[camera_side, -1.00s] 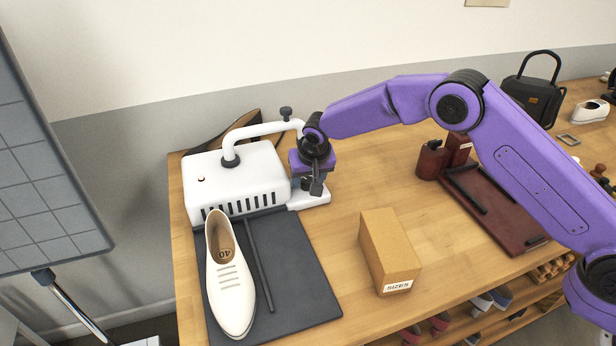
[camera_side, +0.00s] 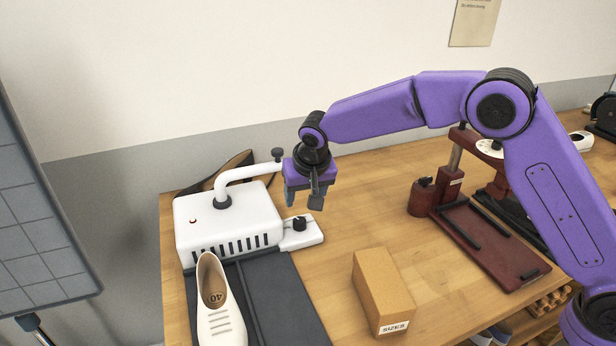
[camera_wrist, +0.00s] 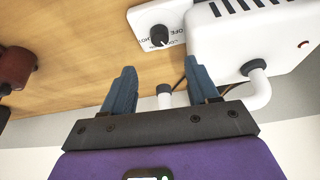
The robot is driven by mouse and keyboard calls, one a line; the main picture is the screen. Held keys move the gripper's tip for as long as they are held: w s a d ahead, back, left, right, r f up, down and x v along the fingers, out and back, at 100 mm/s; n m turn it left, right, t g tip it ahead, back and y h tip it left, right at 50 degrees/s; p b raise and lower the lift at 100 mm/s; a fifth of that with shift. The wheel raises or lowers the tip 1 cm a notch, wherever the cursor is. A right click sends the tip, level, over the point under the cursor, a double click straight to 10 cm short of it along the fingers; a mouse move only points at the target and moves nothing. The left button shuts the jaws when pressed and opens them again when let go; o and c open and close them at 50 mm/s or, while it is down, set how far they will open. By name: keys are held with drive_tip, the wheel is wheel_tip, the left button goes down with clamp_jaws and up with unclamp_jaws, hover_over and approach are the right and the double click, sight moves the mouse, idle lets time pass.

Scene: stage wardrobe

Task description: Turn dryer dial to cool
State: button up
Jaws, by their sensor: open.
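The white dryer (camera_side: 228,226) stands at the left of the table, with a bent pipe on top. Its black dial (camera_side: 300,224) sits on a small white side panel (camera_side: 312,236). In the wrist view the dial (camera_wrist: 159,36) is ringed by printed words, partly readable as OFF, HOT and CO. I cannot surely tell which word its pointer faces. My gripper (camera_side: 303,203) is open and empty, above the dial and apart from it. In the wrist view its blue fingers (camera_wrist: 160,72) are spread, with the dial beyond their tips.
A white shoe (camera_side: 217,310) lies on a dark mat (camera_side: 270,295) before the dryer. A cardboard box (camera_side: 383,292) stands right of the mat. A dark red press (camera_side: 490,245) is farther right. The dryer's pipe (camera_side: 250,172) rises close beside my gripper. A small red lamp (camera_side: 193,221) shows on the dryer.

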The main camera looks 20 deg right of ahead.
drive_tip(key=v, duration=0.6)
drive_tip(key=shift+s+r, duration=0.1)
drive_tip(key=shift+r, duration=0.05)
idle(0.3)
